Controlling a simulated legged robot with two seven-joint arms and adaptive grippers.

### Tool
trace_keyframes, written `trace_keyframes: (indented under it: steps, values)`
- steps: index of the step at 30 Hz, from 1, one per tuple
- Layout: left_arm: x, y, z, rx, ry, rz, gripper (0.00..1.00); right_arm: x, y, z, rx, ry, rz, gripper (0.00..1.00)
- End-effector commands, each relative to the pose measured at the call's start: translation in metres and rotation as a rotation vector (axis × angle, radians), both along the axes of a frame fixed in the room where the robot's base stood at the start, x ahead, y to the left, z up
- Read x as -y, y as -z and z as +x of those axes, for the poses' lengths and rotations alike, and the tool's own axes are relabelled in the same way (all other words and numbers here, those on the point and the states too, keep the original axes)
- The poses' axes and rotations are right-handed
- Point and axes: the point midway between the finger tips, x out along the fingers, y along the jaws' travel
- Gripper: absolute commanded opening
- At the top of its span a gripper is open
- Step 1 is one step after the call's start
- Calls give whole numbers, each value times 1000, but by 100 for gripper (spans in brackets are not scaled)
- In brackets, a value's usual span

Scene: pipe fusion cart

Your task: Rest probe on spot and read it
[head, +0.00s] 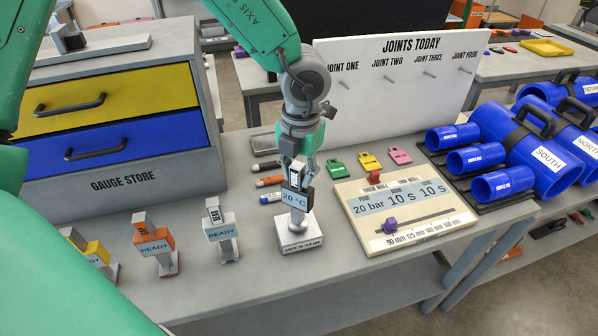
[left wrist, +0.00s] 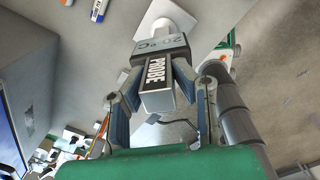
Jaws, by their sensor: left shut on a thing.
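My left gripper (head: 296,172) is shut on the probe, a dark-bodied tool with a pale blue display (head: 296,199) that reads 20 °C. The probe stands upright over a pale square block (head: 299,238) with small lettering on its front edge, too small to read surely. Its stem comes down to the block's top; I cannot tell whether the tip is touching. In the left wrist view the probe (left wrist: 158,85), with PROBE on its side, sits between both fingers, and the pale block (left wrist: 165,18) lies beyond it. My right gripper is not in view.
Several tools marked READY (head: 222,233) stand left of the block. Coloured markers (head: 270,182) lie behind it. A settings board (head: 400,208) with a purple slider is close on the right. Blue pipes (head: 505,183) stand farther right. The gauge store drawers (head: 112,143) are at left.

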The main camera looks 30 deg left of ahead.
Motion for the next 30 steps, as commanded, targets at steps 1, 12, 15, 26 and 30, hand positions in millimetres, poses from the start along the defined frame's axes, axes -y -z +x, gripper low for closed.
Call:
trace_keyframes:
  steps: [1,12,15,26,30]
  values:
    - [0,0,0,1,0,0,0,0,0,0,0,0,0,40]
    - [0,2,0,1,0,0,0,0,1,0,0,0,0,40]
    - [0,4,0,1,0,0,0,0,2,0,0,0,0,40]
    - [0,8,0,0,0,0,0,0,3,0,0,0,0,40]
    - [0,10,0,0,0,0,0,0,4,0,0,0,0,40]
